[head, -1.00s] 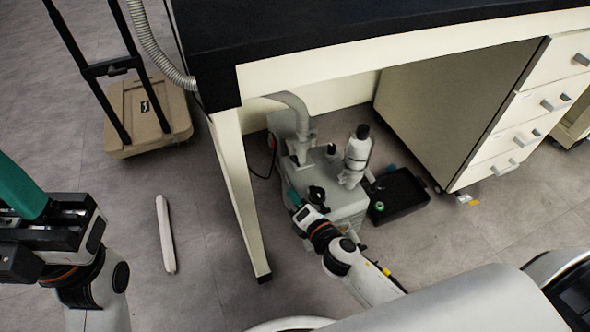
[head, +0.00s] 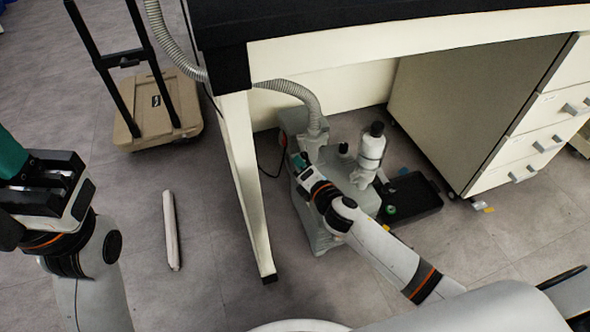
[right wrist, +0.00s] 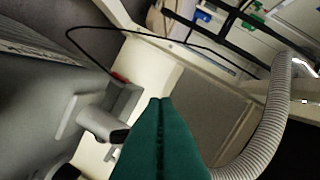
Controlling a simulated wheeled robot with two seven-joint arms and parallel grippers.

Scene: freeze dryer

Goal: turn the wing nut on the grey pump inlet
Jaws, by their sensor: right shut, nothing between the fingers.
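The grey pump (head: 322,238) stands on the floor under the bench. A ribbed grey hose (head: 300,90) comes down to its inlet (head: 314,135); the hose also shows in the right wrist view (right wrist: 268,125). I cannot make out the wing nut in either view. My right gripper (head: 301,162) is at the pump, just below the inlet in the head view. Its green fingers (right wrist: 158,130) are shut together with nothing between them, and they hide part of the hose's lower end. My left gripper (head: 15,165) is at the left edge, away from the pump; its fingertips are partly cut off.
The bench leg (head: 238,180) stands left of the pump. A white cylinder (head: 371,150) rises from the pump's right side. A black tray (head: 415,198) and a drawer cabinet (head: 450,110) are to the right. A grey fitting with a dark end (right wrist: 103,125) is left of the fingers.

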